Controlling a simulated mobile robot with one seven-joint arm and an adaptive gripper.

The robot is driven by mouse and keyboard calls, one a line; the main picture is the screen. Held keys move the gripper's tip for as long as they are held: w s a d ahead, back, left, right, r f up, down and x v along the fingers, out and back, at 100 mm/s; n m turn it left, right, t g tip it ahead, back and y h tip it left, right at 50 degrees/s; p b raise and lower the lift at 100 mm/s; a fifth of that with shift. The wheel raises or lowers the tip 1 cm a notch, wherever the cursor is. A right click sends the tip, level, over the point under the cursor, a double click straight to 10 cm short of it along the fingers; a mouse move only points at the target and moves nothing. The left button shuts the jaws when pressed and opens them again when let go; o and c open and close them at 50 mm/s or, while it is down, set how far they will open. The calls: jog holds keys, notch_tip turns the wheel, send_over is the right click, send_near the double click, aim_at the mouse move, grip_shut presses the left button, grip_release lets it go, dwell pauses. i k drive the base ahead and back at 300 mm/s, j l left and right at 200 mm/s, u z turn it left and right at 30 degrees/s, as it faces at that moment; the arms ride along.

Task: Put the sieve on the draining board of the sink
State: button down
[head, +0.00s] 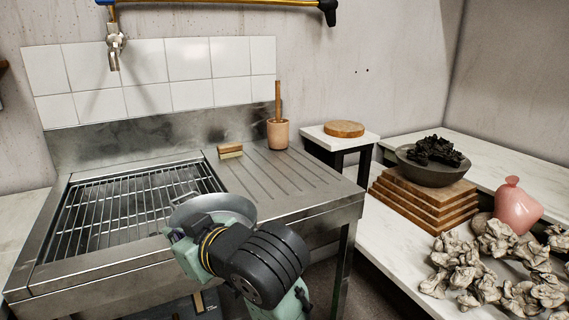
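The steel sink (75,272) has a wire grid (110,215) over its basin at left. Its grooved draining board (300,183) is to the right of the basin. The sieve, a round grey metal bowl (208,205) with a small loop at its left rim, shows by the sink's front edge, between grid and draining board. My gripper (183,248) is right at the sieve's near side. My own wrist hides the fingertips and the sieve's lower part, so I cannot see the grip or whether the sieve touches the sink.
A wooden brush (230,151) and a pot with a wooden stick (278,134) stand at the draining board's back. The board's middle and right are clear. At right are stacked boards (425,203), a dark bowl (432,171), a pink vessel (516,206) and crumpled clay-like pieces (500,265).

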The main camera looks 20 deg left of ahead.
aim_at(261, 168)
jog(key=i+j, duration=0.1)
jog(key=i, duration=0.8)
